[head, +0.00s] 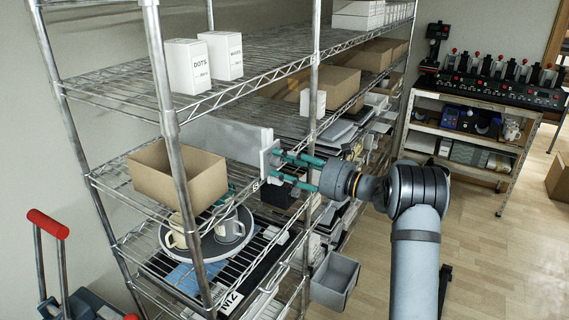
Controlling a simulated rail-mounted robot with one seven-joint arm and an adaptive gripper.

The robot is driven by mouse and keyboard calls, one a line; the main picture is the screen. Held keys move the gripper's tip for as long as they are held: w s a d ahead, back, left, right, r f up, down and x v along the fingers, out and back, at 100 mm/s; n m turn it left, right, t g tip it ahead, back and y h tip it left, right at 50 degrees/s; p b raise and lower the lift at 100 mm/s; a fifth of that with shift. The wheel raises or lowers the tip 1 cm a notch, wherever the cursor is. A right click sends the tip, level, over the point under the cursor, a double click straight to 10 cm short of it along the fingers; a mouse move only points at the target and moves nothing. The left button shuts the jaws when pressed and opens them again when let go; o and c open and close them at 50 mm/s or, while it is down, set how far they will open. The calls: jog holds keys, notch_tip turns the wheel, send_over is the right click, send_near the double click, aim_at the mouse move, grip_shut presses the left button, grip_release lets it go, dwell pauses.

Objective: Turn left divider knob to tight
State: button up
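A grey divider panel (222,138) stands upright on the middle wire shelf, with a pale clamp-like end plate (266,154) at the shelf's front edge. My gripper (279,166) reaches in from the right, with its teal fingers spread apart and level at the front of this end plate. The fingertips are very close to the plate; I cannot tell whether they touch it. The knob itself is too small and covered by the fingers to make out, and so is its turn position.
An open cardboard box (178,178) sits left of the divider. Mugs (229,226) stand on a round tray (206,252) below. White boxes (187,66) stand on the shelf above. A metal shelf post (312,110) is close beside my gripper. A grey bin (335,281) hangs lower down.

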jog(key=v, duration=1.2)
jog(key=shift+w+a, duration=0.1)
jog(key=x, duration=1.2)
jog(key=shift+f, duration=0.1)
jog(key=shift+d, duration=0.25)
